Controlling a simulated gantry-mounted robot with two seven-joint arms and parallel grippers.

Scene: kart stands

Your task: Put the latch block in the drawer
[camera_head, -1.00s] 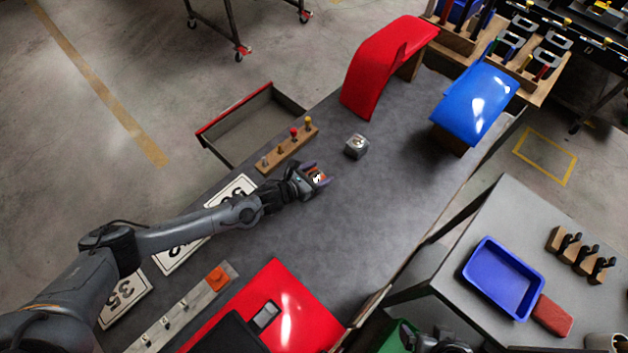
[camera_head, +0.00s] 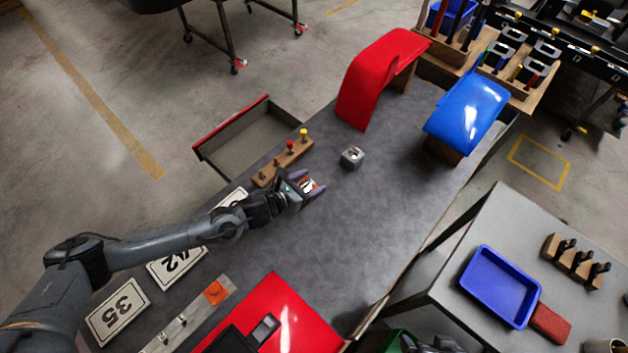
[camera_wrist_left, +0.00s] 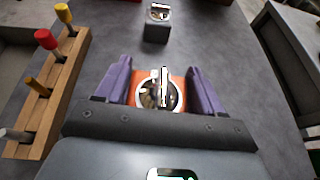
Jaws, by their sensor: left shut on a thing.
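My left gripper (camera_head: 311,186) is shut on an orange latch block (camera_wrist_left: 176,92) with a round silver latch face, held between its purple fingers. In the head view the block is mostly hidden by the fingers, over the table near the peg rack; I cannot tell its height above the table. The drawer (camera_head: 202,151) stands open at the table's far left edge, up and left of the gripper. Its inside looks empty. A similar grey block (camera_head: 352,157) with a latch on top sits on the table beyond the gripper; it also shows in the left wrist view (camera_wrist_left: 157,29).
A wooden rack with coloured pegs (camera_head: 284,164) stands between gripper and drawer. Red (camera_head: 372,75) and blue (camera_head: 467,108) curved panels stand at the far end. Number plates (camera_head: 117,311) lie near my arm. The table's middle is clear.

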